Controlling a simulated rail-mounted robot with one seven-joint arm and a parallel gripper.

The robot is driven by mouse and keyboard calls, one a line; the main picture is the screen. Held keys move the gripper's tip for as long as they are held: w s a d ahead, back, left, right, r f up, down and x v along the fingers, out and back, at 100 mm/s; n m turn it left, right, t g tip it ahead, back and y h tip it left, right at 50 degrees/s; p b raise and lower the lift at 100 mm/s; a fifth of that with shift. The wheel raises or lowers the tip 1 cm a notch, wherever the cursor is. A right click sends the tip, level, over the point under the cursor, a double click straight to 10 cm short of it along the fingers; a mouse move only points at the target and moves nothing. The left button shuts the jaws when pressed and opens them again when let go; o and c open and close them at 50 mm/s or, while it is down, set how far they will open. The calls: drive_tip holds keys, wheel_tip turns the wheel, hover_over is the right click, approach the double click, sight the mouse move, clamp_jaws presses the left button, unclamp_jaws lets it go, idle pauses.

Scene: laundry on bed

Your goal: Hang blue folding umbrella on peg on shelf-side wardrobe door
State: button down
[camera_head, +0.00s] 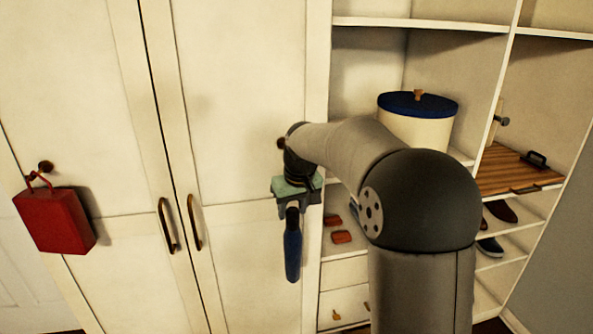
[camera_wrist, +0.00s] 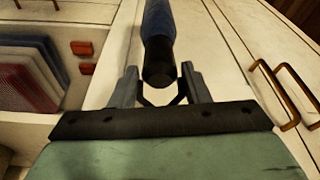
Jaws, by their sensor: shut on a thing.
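The blue folding umbrella (camera_head: 292,250) hangs nearly upright below my gripper (camera_head: 293,207), in front of the shelf-side wardrobe door (camera_head: 240,110). In the wrist view, the umbrella (camera_wrist: 160,22) points away from my gripper (camera_wrist: 158,88). Its dark end is near the fingertips, and a thin dark loop shows between the fingers. My gripper is shut on the umbrella, seemingly by this loop. A small brown knob, likely the peg (camera_head: 281,143), shows beside my wrist, above the umbrella. My wrist partly hides it. I cannot tell the gap between umbrella and door.
A red bag (camera_head: 55,220) hangs on a peg on the left door. Two curved handles (camera_head: 194,222) flank the door seam. Open shelves at right hold a cream pot with a blue lid (camera_head: 417,120), a wooden board (camera_head: 515,170) and shoes. My arm crosses in front of them.

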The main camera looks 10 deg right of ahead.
drive_tip(key=a+v, duration=0.1)
drive_tip(key=v, duration=1.2)
drive_tip(key=shift+n, duration=0.3)
drive_tip(key=shift+w+d+f+p, duration=0.15)
drive_tip(key=shift+w+p, duration=1.45)
drive_tip(key=shift+w, duration=0.8)
drive_tip(key=shift+w+a+f+p, duration=0.15)
drive_tip(key=shift+w+p, duration=1.4)
drive_tip(key=shift+w, duration=0.9)
drive_tip(key=shift+w+d+f+p, duration=0.1)
drive_tip(key=shift+w+f+p, duration=0.4)
drive_tip(key=shift+w+f, duration=0.2)
drive_tip(key=c, duration=0.7)
unclamp_jaws()
